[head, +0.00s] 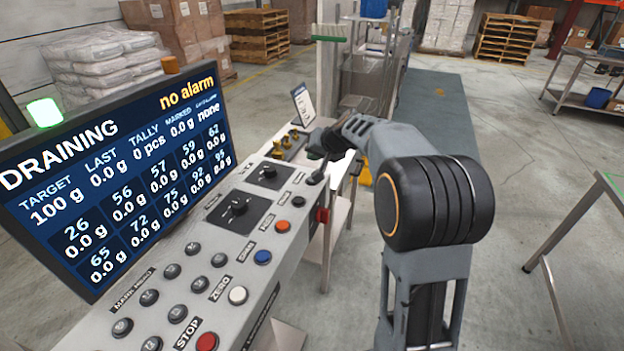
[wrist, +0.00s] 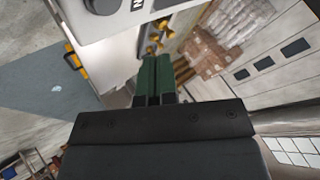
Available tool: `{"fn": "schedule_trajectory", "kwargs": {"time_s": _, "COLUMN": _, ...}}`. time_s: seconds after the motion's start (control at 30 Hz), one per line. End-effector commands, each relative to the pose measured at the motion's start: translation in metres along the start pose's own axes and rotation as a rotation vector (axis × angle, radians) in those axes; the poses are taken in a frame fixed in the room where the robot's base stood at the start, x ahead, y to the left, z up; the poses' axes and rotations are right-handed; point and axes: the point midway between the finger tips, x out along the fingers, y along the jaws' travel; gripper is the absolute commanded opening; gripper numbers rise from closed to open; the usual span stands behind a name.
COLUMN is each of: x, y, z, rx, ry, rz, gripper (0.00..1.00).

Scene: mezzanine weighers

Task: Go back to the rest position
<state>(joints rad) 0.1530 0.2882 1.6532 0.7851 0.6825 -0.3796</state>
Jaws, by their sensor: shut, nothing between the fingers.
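My gripper (wrist: 155,75) shows in the wrist view with its two green fingers together and nothing between them. In the head view my arm reaches forward over the far end of a grey control panel (head: 205,262). The dark end of the arm is above the panel there, and the fingers cannot be made out clearly. In the wrist view the fingertips point toward small yellow knobs (wrist: 154,46) and the pale panel edge (wrist: 118,25). Whether they touch anything is not clear, but I see no contact.
A screen (head: 115,175) reading DRAINING and "no alarm" stands left, with a green lamp (head: 44,112). Open floor (head: 520,120) lies to the right. A metal table (head: 575,75) stands beyond.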

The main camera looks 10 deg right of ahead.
Motion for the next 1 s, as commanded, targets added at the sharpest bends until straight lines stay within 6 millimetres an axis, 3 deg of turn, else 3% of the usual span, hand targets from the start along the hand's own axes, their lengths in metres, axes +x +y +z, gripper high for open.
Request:
{"fn": "schedule_trajectory", "kwargs": {"time_s": 0.27, "x": 0.0, "y": 0.0, "z": 0.0, "rx": 0.011, "ry": -0.001, "rz": 0.0, "gripper": 0.0}}
{"fn": "schedule_trajectory", "kwargs": {"time_s": 0.37, "x": 0.005, "y": 0.01, "z": 0.019, "rx": 0.043, "ry": -0.065, "rz": 0.032, "gripper": 0.0}}
{"fn": "schedule_trajectory", "kwargs": {"time_s": 0.43, "x": 0.007, "y": 0.023, "z": 0.044, "rx": 0.053, "ry": -0.133, "rz": 0.074, "gripper": 0.0}}
{"fn": "schedule_trajectory", "kwargs": {"time_s": 0.53, "x": -0.013, "y": 0.033, "z": 0.091, "rx": 0.033, "ry": -0.238, "rz": 0.156, "gripper": 0.0}}
{"fn": "schedule_trajectory", "kwargs": {"time_s": 0.8, "x": -0.1, "y": 0.048, "z": 0.215, "rx": -0.134, "ry": -0.409, "rz": 0.375, "gripper": 0.0}}
{"fn": "schedule_trajectory", "kwargs": {"time_s": 1.0, "x": -0.141, "y": 0.055, "z": 0.264, "rx": -0.262, "ry": -0.407, "rz": 0.45, "gripper": 0.0}}
